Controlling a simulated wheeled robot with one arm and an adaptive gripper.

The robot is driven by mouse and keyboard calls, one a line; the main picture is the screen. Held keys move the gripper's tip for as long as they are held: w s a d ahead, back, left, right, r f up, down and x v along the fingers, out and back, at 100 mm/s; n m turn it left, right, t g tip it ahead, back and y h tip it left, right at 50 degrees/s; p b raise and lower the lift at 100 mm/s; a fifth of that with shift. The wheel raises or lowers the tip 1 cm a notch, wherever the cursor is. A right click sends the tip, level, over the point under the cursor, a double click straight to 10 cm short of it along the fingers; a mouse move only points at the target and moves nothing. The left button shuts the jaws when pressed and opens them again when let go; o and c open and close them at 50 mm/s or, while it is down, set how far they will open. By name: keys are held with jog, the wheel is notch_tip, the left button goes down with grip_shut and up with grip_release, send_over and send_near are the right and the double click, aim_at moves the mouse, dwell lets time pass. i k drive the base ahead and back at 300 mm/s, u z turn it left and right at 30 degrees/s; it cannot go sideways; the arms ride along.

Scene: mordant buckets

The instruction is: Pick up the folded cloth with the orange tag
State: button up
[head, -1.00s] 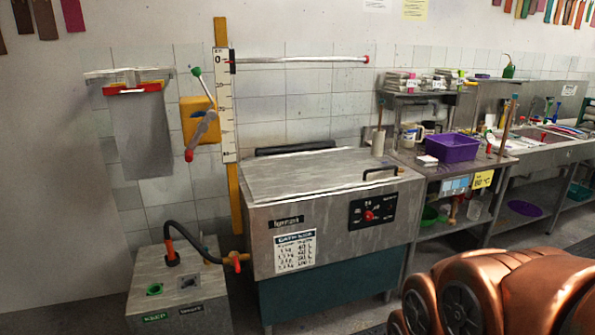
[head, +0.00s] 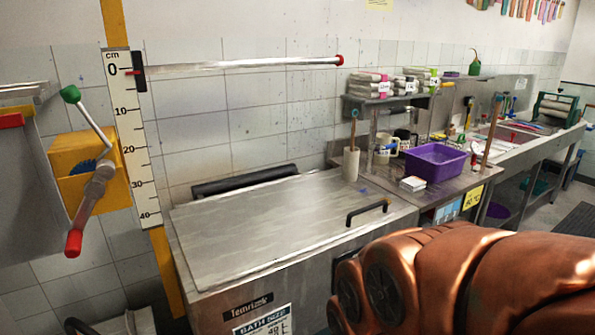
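Stacks of folded cloth sit on a raised metal shelf (head: 388,101) against the tiled wall. The left stack (head: 367,86) shows a pink tag, and the right stack (head: 421,74) shows green. The middle stack (head: 405,84) lies between them, with a small pale label. I cannot make out an orange tag at this size. My gripper is not in view; only copper-coloured arm links of mine show at the lower right.
A closed steel bath (head: 275,225) with a black lid handle stands in front. Right of it, a metal bench holds a purple tub (head: 434,160), a white block (head: 413,184) and mugs. A crank (head: 92,190) and ruler post (head: 133,135) stand at left. Some floor is clear at far right.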

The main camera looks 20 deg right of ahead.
aim_at(413, 183)
jog(key=z, duration=1.9)
jog(key=i, duration=2.65)
jog(key=u, duration=2.45)
